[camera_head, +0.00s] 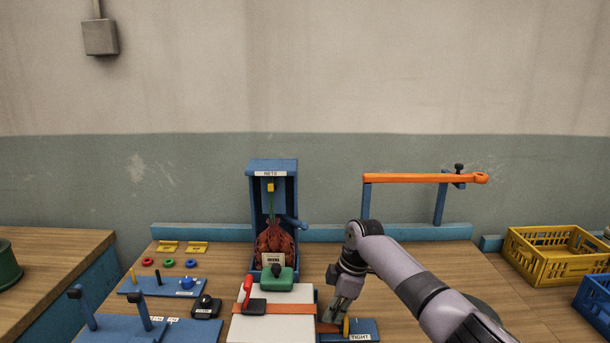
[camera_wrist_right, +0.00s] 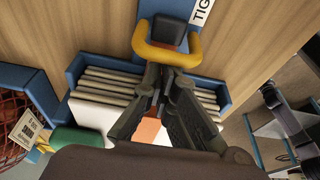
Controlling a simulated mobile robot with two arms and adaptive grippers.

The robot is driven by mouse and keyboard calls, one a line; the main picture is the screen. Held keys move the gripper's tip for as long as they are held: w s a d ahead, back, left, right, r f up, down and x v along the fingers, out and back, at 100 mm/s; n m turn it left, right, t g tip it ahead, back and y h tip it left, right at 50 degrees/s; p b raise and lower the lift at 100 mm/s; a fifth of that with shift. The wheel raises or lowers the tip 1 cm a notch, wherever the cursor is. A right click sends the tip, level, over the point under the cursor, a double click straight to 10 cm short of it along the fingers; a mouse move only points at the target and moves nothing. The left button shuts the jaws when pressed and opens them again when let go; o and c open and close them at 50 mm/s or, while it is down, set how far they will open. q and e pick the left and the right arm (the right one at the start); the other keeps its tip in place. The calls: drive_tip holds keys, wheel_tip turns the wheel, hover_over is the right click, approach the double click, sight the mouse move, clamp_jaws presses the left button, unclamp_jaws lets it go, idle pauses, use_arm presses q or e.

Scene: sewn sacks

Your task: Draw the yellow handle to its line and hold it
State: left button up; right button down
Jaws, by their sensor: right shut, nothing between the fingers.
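The yellow handle (camera_wrist_right: 168,57) is a rounded loop around a dark block on a blue base in the right wrist view. In the head view only a small part of the handle (camera_head: 346,327) shows beside my gripper, near the base's label reading TIGHT (camera_head: 360,337). My right gripper (camera_head: 331,313) is shut and empty, pointing down next to the handle. In the wrist view its dark fingers (camera_wrist_right: 163,85) reach close to the handle's lower edge; whether they touch it I cannot tell. I cannot make out a line for the handle. My left gripper is not in view.
A red net sack (camera_head: 274,243) hangs in a blue frame (camera_head: 251,215). A white board with an orange strap (camera_head: 247,325) lies left of my gripper. An orange bar (camera_head: 420,178) stands behind. Yellow (camera_head: 520,263) and blue crates are at the right.

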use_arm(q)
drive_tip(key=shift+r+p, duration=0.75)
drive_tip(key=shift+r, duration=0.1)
use_arm(e)
drive_tip(key=shift+d+f, duration=0.1)
drive_tip(key=shift+d, duration=2.15)
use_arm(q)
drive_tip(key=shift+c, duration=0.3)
